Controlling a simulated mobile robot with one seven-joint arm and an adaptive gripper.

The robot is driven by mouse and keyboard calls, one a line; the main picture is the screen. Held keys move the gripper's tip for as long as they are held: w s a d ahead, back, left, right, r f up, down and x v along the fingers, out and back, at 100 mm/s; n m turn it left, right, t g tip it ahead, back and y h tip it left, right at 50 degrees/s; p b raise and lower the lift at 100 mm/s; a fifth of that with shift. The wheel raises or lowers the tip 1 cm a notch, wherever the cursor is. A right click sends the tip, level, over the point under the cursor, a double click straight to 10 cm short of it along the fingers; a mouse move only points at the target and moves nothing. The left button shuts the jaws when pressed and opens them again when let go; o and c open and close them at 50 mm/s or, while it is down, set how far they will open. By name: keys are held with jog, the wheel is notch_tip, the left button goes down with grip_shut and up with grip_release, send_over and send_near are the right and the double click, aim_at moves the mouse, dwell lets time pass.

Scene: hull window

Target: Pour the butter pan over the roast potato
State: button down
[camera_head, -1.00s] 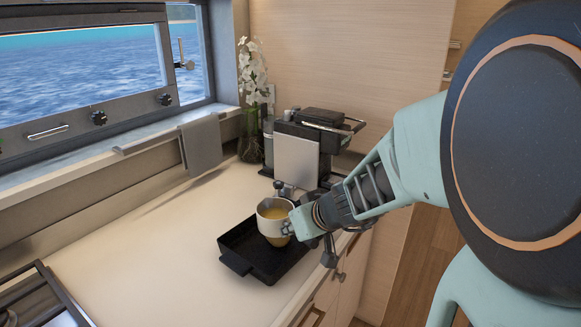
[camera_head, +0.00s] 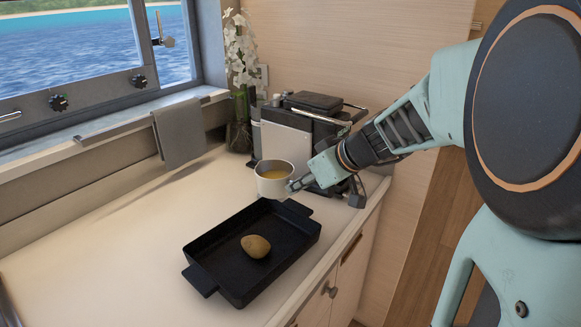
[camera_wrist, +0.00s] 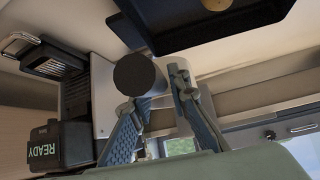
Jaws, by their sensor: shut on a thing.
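The butter pan (camera_head: 273,188) is a small pale pan with yellow liquid inside. It looks roughly upright, held above the counter just beyond the tray's far end. My gripper (camera_head: 297,184) is shut on its handle at the right side. The roast potato (camera_head: 256,246) is brown-yellow and lies in the black tray (camera_head: 211,278). In the wrist view the potato (camera_wrist: 216,4) is cut off at the top.
A black and silver coffee machine (camera_head: 290,140) stands right behind the pan. A vase of white orchids (camera_head: 240,85) is at the back corner, and a grey towel (camera_head: 179,132) hangs below the window. The counter (camera_head: 120,240) left of the tray is clear.

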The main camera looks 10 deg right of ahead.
aim_at(327, 193)
jog(key=shift+w+d+n+g+y+b, duration=0.15)
jog(key=shift+d+n+g+y+b, duration=0.15)
jog(key=shift+n+y+b, duration=0.3)
jog(key=s+d+n+g+b, duration=0.1)
jog(key=s, duration=0.1)
jog(key=s+d+r+n+g+y+b, duration=0.1)
jog(key=s+n+b, duration=0.1)
jog(key=s+d+n+g+y+b, duration=0.1)
jog(key=s+n+b, duration=0.1)
jog(key=shift+s+d+r, duration=0.15)
jog(key=shift+d+r, duration=0.15)
jog(key=shift+s+d+r+n, duration=0.1)
jog(key=shift+s+r+n, duration=0.05)
jog(key=shift+s+n, duration=0.15)
notch_tip(327, 193, down, 5)
jog(key=b, duration=0.5)
dwell(0.5)
dwell(0.7)
jog(key=shift+w+r+g+h+p, duration=0.1)
jog(key=shift+r+g+h+p, duration=0.5)
jog(key=shift+r+h+p, duration=1.1)
